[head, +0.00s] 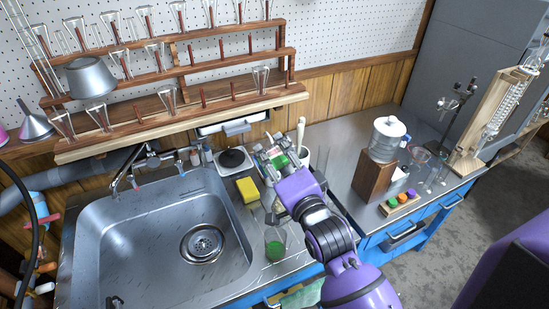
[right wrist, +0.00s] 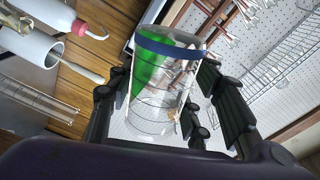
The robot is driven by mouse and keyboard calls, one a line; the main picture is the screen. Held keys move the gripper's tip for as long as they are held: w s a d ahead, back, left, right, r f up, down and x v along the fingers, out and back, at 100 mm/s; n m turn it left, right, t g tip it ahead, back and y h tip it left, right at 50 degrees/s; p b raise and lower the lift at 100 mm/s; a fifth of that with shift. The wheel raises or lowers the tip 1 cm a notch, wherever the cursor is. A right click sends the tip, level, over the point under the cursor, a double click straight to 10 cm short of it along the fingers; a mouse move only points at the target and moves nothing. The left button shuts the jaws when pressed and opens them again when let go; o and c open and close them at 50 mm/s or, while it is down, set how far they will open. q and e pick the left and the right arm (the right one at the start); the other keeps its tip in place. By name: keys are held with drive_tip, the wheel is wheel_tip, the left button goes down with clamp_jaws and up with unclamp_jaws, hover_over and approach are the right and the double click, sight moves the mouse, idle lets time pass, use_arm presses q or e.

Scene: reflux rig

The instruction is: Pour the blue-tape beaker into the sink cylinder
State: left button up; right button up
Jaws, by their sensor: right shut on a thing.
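My right gripper (head: 273,170) is shut on the blue-tape beaker (right wrist: 165,85), a clear glass with printed marks, a blue band near its rim and green liquid inside. In the head view the beaker (head: 279,160) shows only partly beyond the fingers, above the counter right of the sink. Its exact tilt is hard to tell. A clear glass vessel with green contents (head: 275,249) stands on the sink's right ledge, nearer than the gripper; it may be the sink cylinder. My left gripper is not in view.
The steel sink (head: 150,250) is empty. A yellow sponge (head: 248,189) lies on its right ledge. A white cup with a pestle (head: 301,152) stands behind the gripper. A wooden block with a clear jar (head: 388,140) stands to the right. Glassware racks (head: 170,100) line the wall.

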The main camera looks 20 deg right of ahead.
drive_tip(key=w+d+f, duration=0.5)
drive_tip(key=w+d, duration=0.2)
drive_tip(key=d, duration=0.3)
drive_tip(key=shift+d+m+h, duration=0.3)
drive_tip(key=shift+d+m, duration=0.05)
drive_tip(key=shift+m, duration=0.05)
drive_tip(key=shift+a, duration=0.1)
